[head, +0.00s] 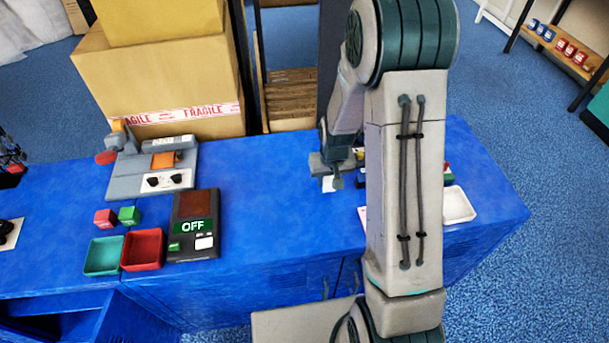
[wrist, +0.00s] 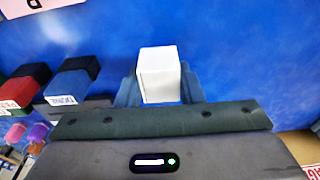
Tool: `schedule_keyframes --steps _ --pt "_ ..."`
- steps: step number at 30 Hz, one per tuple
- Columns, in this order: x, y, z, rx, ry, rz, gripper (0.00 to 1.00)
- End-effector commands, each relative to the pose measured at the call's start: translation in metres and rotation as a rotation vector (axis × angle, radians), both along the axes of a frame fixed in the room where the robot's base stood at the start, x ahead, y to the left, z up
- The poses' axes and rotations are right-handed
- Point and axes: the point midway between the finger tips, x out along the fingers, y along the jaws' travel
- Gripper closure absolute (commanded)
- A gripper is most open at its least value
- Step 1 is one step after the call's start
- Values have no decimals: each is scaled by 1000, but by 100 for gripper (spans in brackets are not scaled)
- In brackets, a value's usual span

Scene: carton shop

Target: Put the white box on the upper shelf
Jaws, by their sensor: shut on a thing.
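My gripper (head: 333,172) is shut on the white box (head: 329,184), above the blue counter in the head view. In the wrist view the white box (wrist: 158,78) sits upright in the picture between the two fingers of my gripper (wrist: 160,88). My arm hides part of the counter to the right. A dark-framed rack with wooden boards (head: 290,98) stands behind the counter; its upper part is cut off by the picture edge. I cannot tell which board is the upper shelf.
The blue counter (head: 280,215) has clear room left of my gripper. A black device reading OFF (head: 192,227), a red tray (head: 142,250), a teal tray (head: 104,256) and a grey machine (head: 150,180) stand further left. A white tray (head: 458,204) lies right of my arm. Large cartons (head: 165,80) stand behind.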

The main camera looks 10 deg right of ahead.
Motion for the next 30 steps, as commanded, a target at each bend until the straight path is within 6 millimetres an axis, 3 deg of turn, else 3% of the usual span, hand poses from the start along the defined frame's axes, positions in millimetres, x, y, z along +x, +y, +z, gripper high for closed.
schedule_keyframes --steps 5,12,19,23,30 --pt "-14 -26 22 1 -7 -7 89" --pt "-52 -61 59 0 -6 3 89" --pt "-76 -77 76 0 -2 10 89" --pt "-73 -74 74 0 2 14 89" --pt "-36 -48 46 1 4 14 89"
